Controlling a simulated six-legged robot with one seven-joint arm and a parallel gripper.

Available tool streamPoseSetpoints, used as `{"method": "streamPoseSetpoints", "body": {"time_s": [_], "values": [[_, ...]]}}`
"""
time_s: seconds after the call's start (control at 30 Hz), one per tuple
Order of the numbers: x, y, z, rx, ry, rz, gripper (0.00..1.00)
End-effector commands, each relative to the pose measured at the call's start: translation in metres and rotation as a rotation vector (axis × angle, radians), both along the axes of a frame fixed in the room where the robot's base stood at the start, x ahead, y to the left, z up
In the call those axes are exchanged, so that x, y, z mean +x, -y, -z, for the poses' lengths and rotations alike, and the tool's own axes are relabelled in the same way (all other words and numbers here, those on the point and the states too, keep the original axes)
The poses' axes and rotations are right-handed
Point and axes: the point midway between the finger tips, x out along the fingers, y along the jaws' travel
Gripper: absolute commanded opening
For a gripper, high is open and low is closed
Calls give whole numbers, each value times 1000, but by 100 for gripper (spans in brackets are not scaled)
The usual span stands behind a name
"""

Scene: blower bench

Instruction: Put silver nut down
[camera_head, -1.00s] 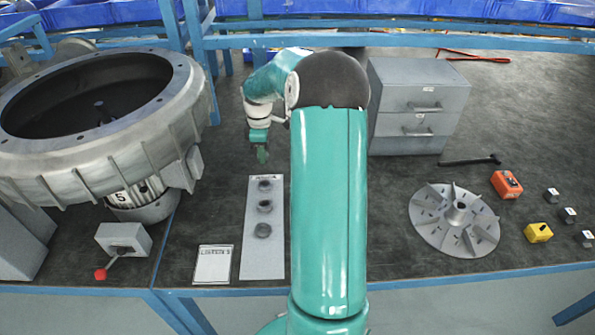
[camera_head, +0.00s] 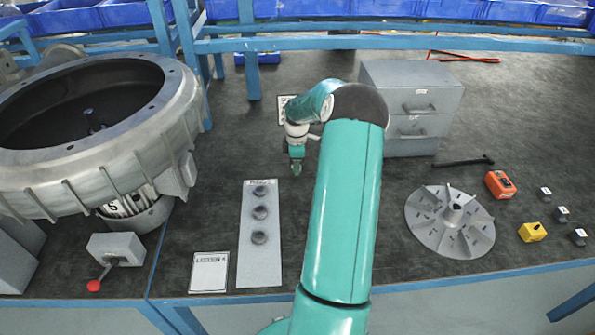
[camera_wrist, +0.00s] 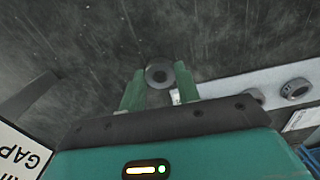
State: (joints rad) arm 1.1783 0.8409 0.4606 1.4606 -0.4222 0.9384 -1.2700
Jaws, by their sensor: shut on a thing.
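My gripper (camera_head: 296,170) hangs over the dark bench just right of the far end of a pale plate (camera_head: 247,272). In the wrist view its two green fingers (camera_wrist: 159,84) are shut on the silver nut (camera_wrist: 158,74), a round grey piece with a dark hole. The nut is too small to make out in the head view. How high it is above the bench I cannot tell. Three round dark pieces, one of them (camera_head: 259,212) in the middle, sit in a row on the plate. The plate also shows in the wrist view (camera_wrist: 222,87).
A big blower housing (camera_head: 180,130) stands at left, with a red-knobbed box (camera_head: 116,247) before it. A grey drawer cabinet (camera_head: 410,105) stands behind my arm. An impeller (camera_head: 450,220), an orange box (camera_head: 500,184) and a yellow block (camera_head: 532,232) lie at right. Bench right of the plate is bare.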

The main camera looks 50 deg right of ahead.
Motion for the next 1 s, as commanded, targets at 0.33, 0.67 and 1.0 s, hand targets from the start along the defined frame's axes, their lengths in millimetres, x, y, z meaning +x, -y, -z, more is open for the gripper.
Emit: {"method": "streamPoseSetpoints", "body": {"time_s": [0.33, 0.67, 1.0], "values": [[-1, 3, 35, -1, -1, 1, 7], [-1, 3, 40, 1, -2, 2, 7], [-1, 3, 41, 0, -1, 1, 54]]}}
